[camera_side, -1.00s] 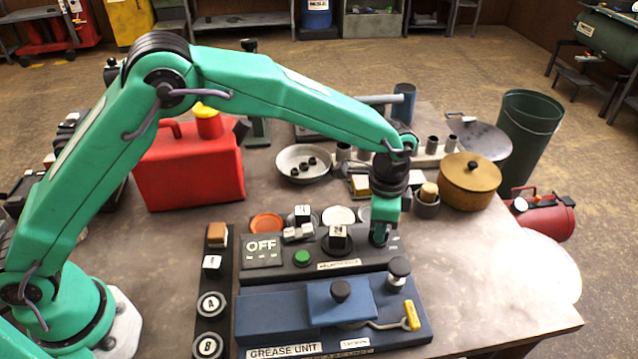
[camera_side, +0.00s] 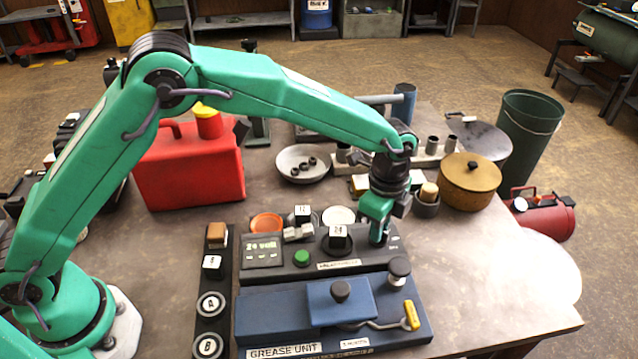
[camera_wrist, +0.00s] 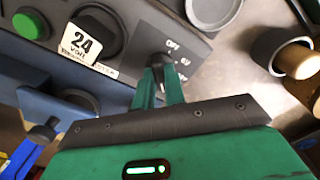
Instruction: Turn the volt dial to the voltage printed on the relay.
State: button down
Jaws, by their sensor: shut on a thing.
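The relay tester is a dark grey panel (camera_side: 290,272) with a display (camera_side: 263,253) that reads 24 volt. A dark relay with a white label reading 24 (camera_side: 338,234) sits on its round seat; the wrist view shows this relay (camera_wrist: 86,42) marked 24 volt. The black volt dial (camera_wrist: 163,62) is at the panel's right end, with OFF and 6V printed beside it; other marks are partly hidden. My gripper (camera_wrist: 162,84) is shut on the dial knob. In the side view my gripper (camera_side: 380,236) hides most of the dial.
A green button (camera_side: 301,257) is on the panel. A block marked 12 (camera_side: 302,212) stands behind it. The blue grease unit (camera_side: 275,312) lies in front. A brown pot (camera_side: 470,182) and a cup with a wooden plug (camera_side: 427,203) stand behind right. The table's right front is clear.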

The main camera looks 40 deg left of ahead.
jog(key=shift+r, duration=0.1)
jog(key=c, duration=1.5)
grip_release()
jog(key=shift+o, duration=0.2)
jog(key=shift+r, duration=3.9)
